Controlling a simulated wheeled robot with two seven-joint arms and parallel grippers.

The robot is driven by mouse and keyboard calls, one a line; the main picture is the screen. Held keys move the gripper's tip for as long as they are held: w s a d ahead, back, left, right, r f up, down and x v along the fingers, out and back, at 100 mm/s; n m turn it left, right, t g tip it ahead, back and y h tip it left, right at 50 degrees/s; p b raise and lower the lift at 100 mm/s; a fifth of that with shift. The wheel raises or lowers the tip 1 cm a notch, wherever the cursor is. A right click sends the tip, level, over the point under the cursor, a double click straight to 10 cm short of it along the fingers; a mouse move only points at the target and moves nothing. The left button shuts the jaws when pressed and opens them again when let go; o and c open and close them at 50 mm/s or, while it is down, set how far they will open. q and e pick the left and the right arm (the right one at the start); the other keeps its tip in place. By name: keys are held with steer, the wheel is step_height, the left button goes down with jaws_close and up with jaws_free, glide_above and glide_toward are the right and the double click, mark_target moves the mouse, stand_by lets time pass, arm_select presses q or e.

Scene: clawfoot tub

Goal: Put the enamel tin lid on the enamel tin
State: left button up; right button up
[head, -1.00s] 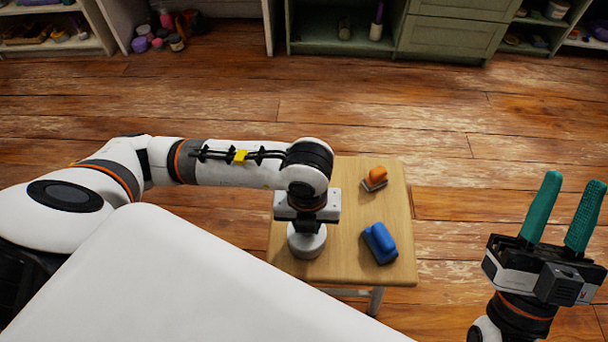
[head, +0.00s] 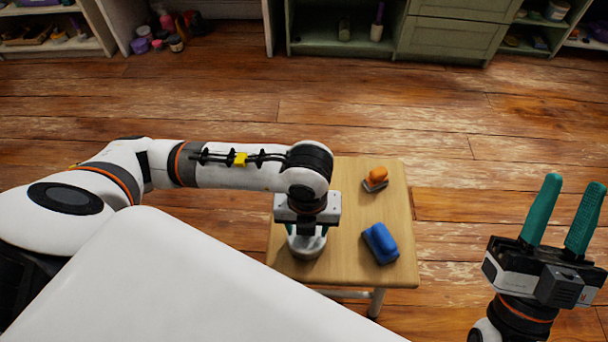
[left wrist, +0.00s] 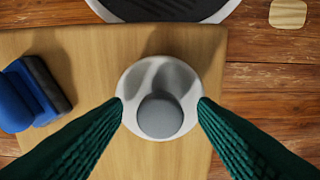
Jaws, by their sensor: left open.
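The enamel tin lid (left wrist: 138,84) shows from above in the left wrist view as a white disc with a round grey knob. The pale enamel tin (head: 306,252) stands upright on the small wooden table in the head view, partly hidden under my left gripper. The lid lies over the tin and hides it in the wrist view; I cannot tell how closely it sits. My left gripper (left wrist: 160,102) is open, with a green finger on either side of the lid and the knob not gripped. My right gripper (head: 575,184) is open and empty, off to the right of the table.
A blue-handled brush or block (head: 380,243) lies on the wooden table (head: 345,205) to the right of the tin, also at left in the wrist view (left wrist: 35,92). A smaller orange one (head: 375,178) lies farther back. Shelves and a green cabinet (head: 455,32) stand along the far wall.

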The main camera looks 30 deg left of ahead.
arm_select(q)
steer(key=shift+r, duration=0.15)
stand_by(0.3)
steer(key=shift+r+p, duration=3.35)
steer(key=shift+r, duration=0.55)
step_height(320, 180, up, 12)
steer(key=p, duration=0.4)
steer(key=shift+s, duration=0.1)
